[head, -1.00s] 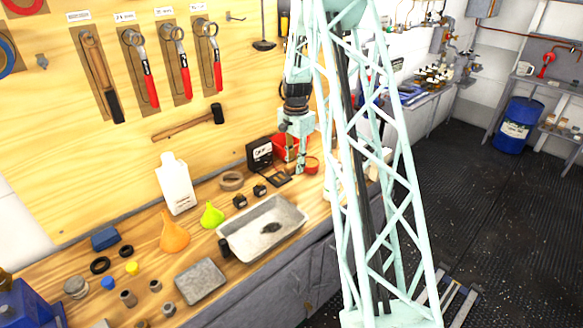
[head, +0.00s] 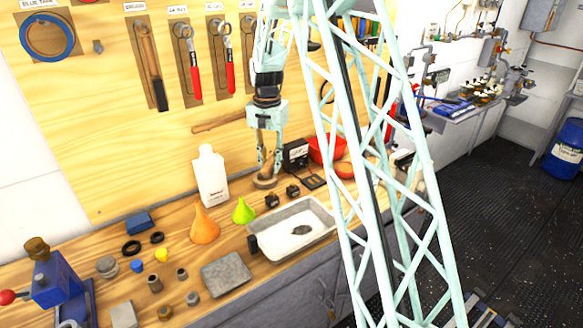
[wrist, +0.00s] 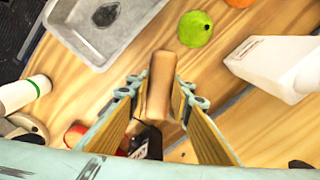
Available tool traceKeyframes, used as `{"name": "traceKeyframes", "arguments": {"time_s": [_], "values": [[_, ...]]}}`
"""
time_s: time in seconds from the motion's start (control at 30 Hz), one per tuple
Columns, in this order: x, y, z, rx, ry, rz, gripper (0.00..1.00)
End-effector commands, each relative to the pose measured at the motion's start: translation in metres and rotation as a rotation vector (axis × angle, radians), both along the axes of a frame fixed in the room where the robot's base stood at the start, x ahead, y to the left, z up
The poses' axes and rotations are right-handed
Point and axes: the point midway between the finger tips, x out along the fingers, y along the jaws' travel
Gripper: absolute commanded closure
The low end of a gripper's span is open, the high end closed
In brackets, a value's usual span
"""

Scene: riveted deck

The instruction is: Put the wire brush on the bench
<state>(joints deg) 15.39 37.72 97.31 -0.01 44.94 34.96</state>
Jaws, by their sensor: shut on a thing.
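My gripper (head: 267,168) hangs low over the back of the wooden bench (head: 215,245), in front of the pegboard. In the wrist view the fingers of my gripper (wrist: 158,97) are shut on a tan wooden piece, which I take to be the wire brush (wrist: 161,72). Its long side runs up the picture between the fingers. Its bristles cannot be made out. I cannot tell whether the brush touches the bench.
A white bottle (head: 210,178), an orange funnel (head: 204,227) and a green funnel (head: 243,211) stand left of my gripper. A grey tray (head: 262,226) lies nearer the front edge. A black meter (head: 295,156) and red bin (head: 326,150) are close on the right. Small parts crowd the left.

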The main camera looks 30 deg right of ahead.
Motion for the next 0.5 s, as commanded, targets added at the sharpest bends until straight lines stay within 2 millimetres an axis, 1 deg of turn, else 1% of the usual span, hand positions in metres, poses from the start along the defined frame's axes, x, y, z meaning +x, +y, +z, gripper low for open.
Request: {"name": "traceKeyframes", "arguments": {"time_s": [0.03,0.1,0.27,0.5], "values": [[0.003,0.016,0.002,0.000,-0.001,0.036,0.92],[0.005,0.035,0.007,0.000,-0.001,0.089,0.92],[0.009,0.080,0.017,0.000,-0.001,0.210,0.92],[0.008,0.145,0.032,0.000,-0.001,0.388,0.92]]}}
